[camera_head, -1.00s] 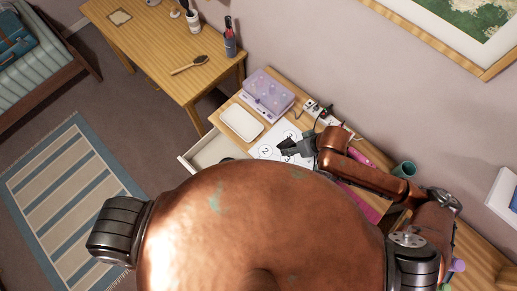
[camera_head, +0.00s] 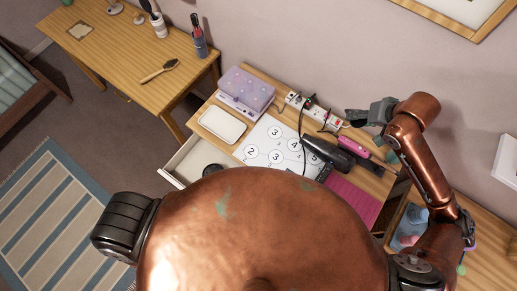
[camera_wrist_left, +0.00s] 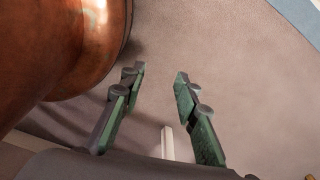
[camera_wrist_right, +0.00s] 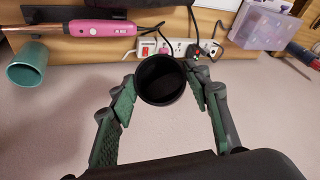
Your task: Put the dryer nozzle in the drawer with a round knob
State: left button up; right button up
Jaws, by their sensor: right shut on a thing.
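The dryer nozzle, a black hollow cylinder (camera_wrist_right: 160,80), sits between the fingers of my right gripper (camera_wrist_right: 162,90), its round open end facing the right wrist camera. In the head view, my right gripper (camera_head: 356,117) is raised by the wall, over the back of the dresser. An open pale drawer (camera_head: 182,161) sticks out at the dresser's left front; a dark round thing (camera_head: 211,169) shows in it, partly hidden by my body. No knob shows, so I cannot tell its shape. My left gripper (camera_wrist_left: 155,85) is open and empty over the floor.
On the dresser are a hair dryer (camera_head: 325,153), a numbered sheet (camera_head: 262,138), a white tray (camera_head: 222,124), a lilac box (camera_head: 246,88), a power strip (camera_head: 315,111) with cords and a pink styling tool (camera_head: 353,146). A teal cup (camera_wrist_right: 27,67) stands near the back.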

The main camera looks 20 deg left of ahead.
aim_at(195, 166)
jog(key=z, duration=0.45)
jog(key=k, duration=1.5)
jog(key=u, duration=1.55)
jog(key=i, duration=1)
jog(key=z, duration=0.05)
